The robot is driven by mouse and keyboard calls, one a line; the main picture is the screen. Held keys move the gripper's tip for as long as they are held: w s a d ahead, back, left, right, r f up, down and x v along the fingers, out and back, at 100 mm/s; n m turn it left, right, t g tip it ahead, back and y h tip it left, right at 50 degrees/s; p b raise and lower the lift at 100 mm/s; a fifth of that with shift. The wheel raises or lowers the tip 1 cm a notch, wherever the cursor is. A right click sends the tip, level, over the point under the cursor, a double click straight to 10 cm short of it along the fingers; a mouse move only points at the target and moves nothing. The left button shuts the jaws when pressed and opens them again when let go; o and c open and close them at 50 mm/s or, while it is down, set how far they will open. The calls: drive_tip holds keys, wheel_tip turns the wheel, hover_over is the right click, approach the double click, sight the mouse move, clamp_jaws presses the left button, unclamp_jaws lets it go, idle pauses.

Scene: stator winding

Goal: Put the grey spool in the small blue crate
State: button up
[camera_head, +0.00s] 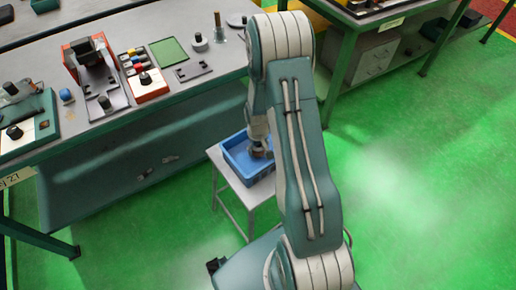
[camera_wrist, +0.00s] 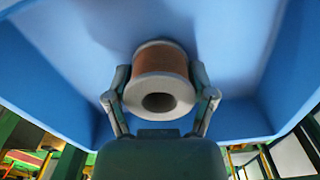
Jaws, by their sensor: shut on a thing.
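The small blue crate (camera_head: 236,150) stands on a small grey stool beside the workbench. In the wrist view its blue floor and walls (camera_wrist: 70,50) fill most of the picture. The grey spool (camera_wrist: 160,95), with grey flanges and a copper-brown winding, sits between my fingers. My gripper (camera_wrist: 160,104) is shut on it, one finger on each side. In the head view my gripper (camera_head: 259,150) is down inside the crate, and the spool is mostly hidden by it and my arm. I cannot tell whether the spool touches the crate floor.
The grey stool (camera_head: 228,178) carries the crate. The workbench (camera_head: 215,80) at left holds a green mat (camera_head: 169,52), an orange control box (camera_head: 148,86) and several small parts. Another bench (camera_head: 385,15) stands at the back right. Green floor (camera_head: 420,170) is clear at right.

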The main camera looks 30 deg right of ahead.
drive_tip(key=shift+d+f, duration=0.2)
drive_tip(key=shift+d, duration=0.05)
drive_tip(key=o, duration=1.1)
drive_tip(key=shift+a, duration=0.1)
drive_tip(key=shift+c, duration=0.2)
drive_tip(key=s+a+r+t, duration=0.1)
drive_tip(key=s+a+r, duration=0.15)
drive_tip(key=r, duration=0.75)
drive_tip(key=s+a+r+t, duration=0.1)
drive_tip(key=s+a+r, duration=0.15)
drive_tip(key=r, duration=0.75)
drive_tip(key=s+a+r+t, duration=0.1)
drive_tip(key=a+r, duration=0.2)
drive_tip(key=r, duration=0.8)
drive_tip(key=s+a+r+t, duration=0.1)
drive_tip(key=s+a+r, duration=0.1)
drive_tip(key=s+r, duration=0.2)
drive_tip(key=s+a+r+t, duration=0.1)
drive_tip(key=s+r, duration=0.3)
drive_tip(key=s, duration=0.5)
drive_tip(key=shift+s+a+n+t, duration=0.15)
drive_tip(key=shift+a+n+t, duration=0.15)
drive_tip(key=shift+a, duration=0.55)
